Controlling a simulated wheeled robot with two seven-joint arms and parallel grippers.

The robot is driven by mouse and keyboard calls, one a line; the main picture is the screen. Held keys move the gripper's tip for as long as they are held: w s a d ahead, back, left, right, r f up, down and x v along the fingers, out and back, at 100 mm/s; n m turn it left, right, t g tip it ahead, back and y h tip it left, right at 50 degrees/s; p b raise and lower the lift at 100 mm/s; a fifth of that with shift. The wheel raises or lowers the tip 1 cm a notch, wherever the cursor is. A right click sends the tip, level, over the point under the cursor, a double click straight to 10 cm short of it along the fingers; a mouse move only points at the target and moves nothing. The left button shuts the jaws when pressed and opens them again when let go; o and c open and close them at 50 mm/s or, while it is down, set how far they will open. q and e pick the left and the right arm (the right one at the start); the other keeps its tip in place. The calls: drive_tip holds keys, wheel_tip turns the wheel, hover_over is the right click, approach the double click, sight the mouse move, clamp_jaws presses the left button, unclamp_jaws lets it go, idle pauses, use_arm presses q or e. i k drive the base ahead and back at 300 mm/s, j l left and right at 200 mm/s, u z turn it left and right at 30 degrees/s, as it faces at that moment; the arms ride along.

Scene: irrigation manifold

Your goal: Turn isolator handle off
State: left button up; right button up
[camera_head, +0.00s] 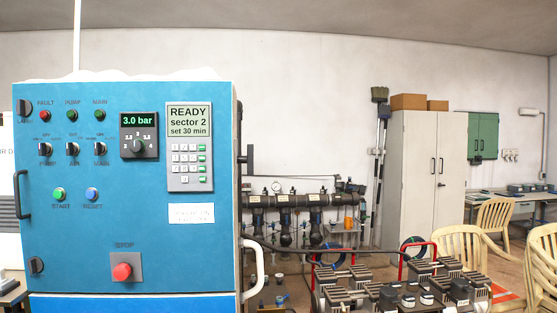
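A blue control cabinet (120,230) fills the left of the head view, its front facing me. I cannot tell for certain which part is the isolator handle. A dark knob or latch (24,107) is at the door's upper left, and a similar one (36,265) is at the lower left. Three small black selector switches (72,149) sit in a row under the lamps. A dark fitting (242,158) sticks out from the cabinet's right side, seen edge-on. Neither of my grippers is in view.
A red stop button (122,272) and a black door pull (20,195) are on the cabinet front. A white curved rail (258,268) stands out at its right. Racks of grey-black blocks (350,285) crowd the lower right. Chairs (460,244) stand beyond.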

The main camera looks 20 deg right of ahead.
sight(248, 159)
drive_tip(key=l+u, duration=0.1)
drive_tip(key=l, duration=0.6)
drive_tip(key=k+l+u, duration=0.15)
drive_tip(key=l, duration=0.55)
